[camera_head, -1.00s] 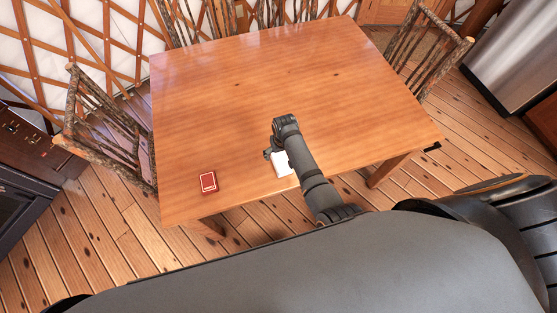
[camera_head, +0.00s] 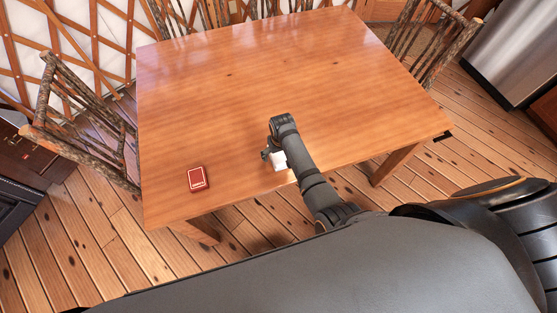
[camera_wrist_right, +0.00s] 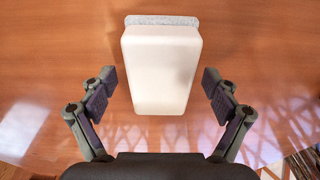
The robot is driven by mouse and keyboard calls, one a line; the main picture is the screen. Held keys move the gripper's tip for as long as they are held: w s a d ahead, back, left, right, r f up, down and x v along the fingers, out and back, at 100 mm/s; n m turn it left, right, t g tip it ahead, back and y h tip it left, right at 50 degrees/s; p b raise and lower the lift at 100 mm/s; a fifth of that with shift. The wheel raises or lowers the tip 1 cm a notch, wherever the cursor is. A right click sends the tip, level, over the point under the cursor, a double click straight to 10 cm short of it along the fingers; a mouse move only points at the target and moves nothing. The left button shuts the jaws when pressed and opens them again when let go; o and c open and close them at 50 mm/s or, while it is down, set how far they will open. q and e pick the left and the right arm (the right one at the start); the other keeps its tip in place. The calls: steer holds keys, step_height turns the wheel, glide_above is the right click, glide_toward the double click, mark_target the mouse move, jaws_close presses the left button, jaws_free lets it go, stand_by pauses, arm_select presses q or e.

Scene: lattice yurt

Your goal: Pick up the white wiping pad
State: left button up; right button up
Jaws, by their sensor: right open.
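The white wiping pad (camera_wrist_right: 160,65) is a pale block with a grey fuzzy layer along its far edge in the right wrist view. In the head view the white pad (camera_head: 279,160) shows only in part at the table's near edge, behind my right arm. My right gripper (camera_wrist_right: 160,95) is open, with one finger on each side of the pad and a gap at both sides. In the head view the right gripper (camera_head: 268,153) is mostly hidden by its own wrist. My left gripper is not in view.
The wooden table (camera_head: 240,100) is mostly bare. A red card box (camera_head: 198,179) lies near its front left corner. Branch-framed chairs stand at the left (camera_head: 85,120) and the far right (camera_head: 430,45). A steel appliance (camera_head: 515,50) stands at the right.

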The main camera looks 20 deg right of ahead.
steer(key=shift+r, duration=0.15)
steer(key=shift+c, duration=1.1)
steer(key=c, duration=1)
steer(key=shift+c, duration=0.2)
